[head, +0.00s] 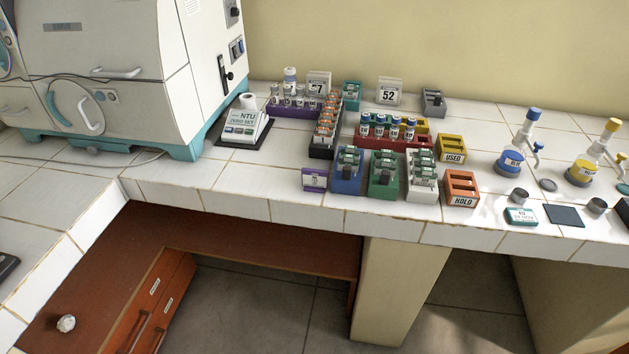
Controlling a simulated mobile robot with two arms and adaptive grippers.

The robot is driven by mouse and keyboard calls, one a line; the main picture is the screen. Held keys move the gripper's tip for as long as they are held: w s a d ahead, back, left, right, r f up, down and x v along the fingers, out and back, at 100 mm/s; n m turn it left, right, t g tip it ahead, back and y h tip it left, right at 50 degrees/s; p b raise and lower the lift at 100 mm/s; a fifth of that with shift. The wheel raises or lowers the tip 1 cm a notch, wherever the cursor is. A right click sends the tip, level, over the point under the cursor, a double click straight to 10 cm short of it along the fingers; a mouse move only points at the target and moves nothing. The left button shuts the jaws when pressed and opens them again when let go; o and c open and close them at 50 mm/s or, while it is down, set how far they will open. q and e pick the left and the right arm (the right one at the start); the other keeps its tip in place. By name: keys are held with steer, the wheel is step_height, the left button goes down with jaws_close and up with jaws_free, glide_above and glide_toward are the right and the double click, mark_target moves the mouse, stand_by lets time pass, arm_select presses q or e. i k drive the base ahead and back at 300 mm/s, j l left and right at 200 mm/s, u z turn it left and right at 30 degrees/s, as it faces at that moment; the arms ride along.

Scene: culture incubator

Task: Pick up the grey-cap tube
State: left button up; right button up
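No tube with a clearly grey cap can be made out at this size. A purple rack (290,110) holds several small vials with pale or dark tops, and a taller white-capped bottle (290,78) stands behind it. A red rack (372,140) holds several upright tubes (394,127) with blue or dark caps. A black rack (322,152) between them holds several orange-topped items (328,118). Neither of my grippers shows in the head view.
A large white incubator (110,60) fills the left. Blue (346,184), green (383,188) and white (421,191) racks line the front edge beside an orange HOLD block (461,188). Two bottle-top dispensers (518,145) (592,155) stand right. Bare tile lies front left.

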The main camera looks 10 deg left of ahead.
mark_target(300, 90)
steer(key=i+j, duration=0.1)
steer(key=j, duration=0.8)
steer(key=i+j, duration=0.15)
steer(key=j, duration=0.3)
